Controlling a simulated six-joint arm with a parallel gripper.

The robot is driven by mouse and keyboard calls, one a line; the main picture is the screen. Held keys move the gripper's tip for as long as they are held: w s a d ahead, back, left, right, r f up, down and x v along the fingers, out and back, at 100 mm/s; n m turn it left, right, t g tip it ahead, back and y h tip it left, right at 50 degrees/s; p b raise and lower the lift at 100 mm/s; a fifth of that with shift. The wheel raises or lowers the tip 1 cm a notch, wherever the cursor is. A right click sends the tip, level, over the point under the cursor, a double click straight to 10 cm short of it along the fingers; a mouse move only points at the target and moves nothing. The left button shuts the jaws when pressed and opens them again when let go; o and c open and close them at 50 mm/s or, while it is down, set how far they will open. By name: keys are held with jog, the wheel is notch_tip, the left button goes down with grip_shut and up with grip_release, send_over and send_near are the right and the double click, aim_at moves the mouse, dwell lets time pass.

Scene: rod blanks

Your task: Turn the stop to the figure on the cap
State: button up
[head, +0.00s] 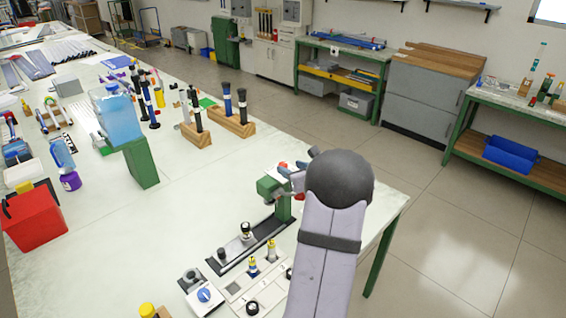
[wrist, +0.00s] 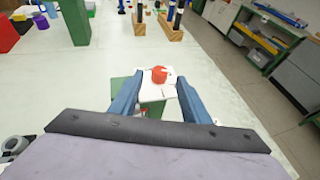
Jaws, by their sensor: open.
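A red knob (wrist: 159,75) sits on a white plate (wrist: 150,92) on a green stand; in the head view the red knob (head: 283,165) shows behind my gripper (head: 297,178). I take this knob for the stop, but cannot be sure. In the wrist view the two blue fingers of my gripper (wrist: 160,82) are apart, one on each side of the knob, with nothing held. Whether they touch it, I cannot tell. A rod blank with a yellow cap (head: 253,264) stands in a white holder (head: 233,288). No figure on a cap is legible.
A dark rail (head: 228,266) with black-topped pieces lies left of the green stand (head: 283,204). A blue knob (head: 204,295) is on a box near the front. A green block with a blue jug (head: 117,115), wooden racks (head: 233,122) and a red box (head: 33,220) stand farther left.

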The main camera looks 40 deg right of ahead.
aim_at(284, 165)
jog(key=shift+p+x, duration=1.5)
jog(key=shift+x, duration=2.05)
jog(key=c, duration=1.1)
